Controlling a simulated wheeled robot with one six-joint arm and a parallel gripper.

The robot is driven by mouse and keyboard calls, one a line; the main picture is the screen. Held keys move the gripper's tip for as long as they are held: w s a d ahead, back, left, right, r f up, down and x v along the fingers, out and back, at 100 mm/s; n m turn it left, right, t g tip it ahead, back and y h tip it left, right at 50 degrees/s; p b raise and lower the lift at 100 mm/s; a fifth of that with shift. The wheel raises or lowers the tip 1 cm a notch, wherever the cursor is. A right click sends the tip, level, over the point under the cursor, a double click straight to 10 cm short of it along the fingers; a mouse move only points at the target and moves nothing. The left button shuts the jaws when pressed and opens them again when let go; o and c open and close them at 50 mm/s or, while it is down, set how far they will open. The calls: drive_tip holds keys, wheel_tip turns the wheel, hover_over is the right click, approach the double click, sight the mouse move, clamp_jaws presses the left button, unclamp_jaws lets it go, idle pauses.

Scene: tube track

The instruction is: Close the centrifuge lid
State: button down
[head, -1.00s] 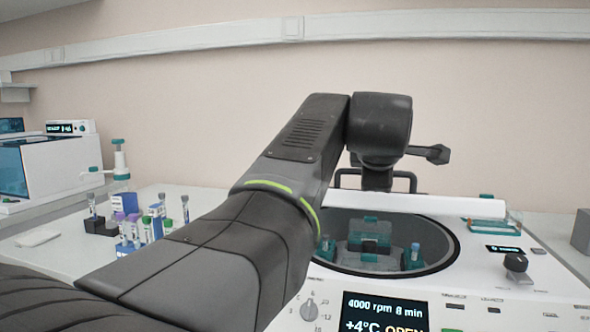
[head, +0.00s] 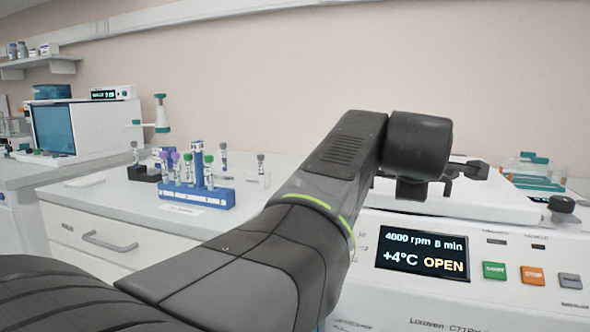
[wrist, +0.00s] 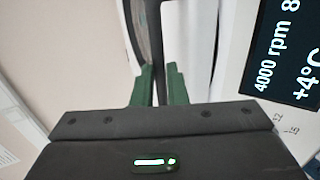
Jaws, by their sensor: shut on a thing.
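The centrifuge (head: 345,240) stands at the right in the head view, and its display (head: 422,252) reads OPEN. Its white lid (head: 505,203) lies low and nearly flat over the top, partly behind my arm. I cannot tell whether it touches the body all round. The bowl is hidden in the head view. In the wrist view, my gripper (wrist: 160,86) has its two green fingers close together on a thin dark part, which looks like the lid's handle (wrist: 157,45). My wrist hides the fingers in the head view.
A blue rack (head: 197,194) with several capped tubes stands on the white bench to the left. A teal-and-white rack (head: 535,172) is behind the centrifuge at right. A black knob (head: 562,204) sits on the centrifuge's right.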

wheel_tip(320, 180, down, 2)
idle(0.4)
drive_tip(key=c, duration=1.5)
unclamp_jaws()
drive_tip(key=shift+s+a, duration=0.1)
drive_tip(key=shift+s, duration=0.05)
drive_tip(key=shift+o, duration=0.2)
drive_tip(key=shift+r, duration=0.15)
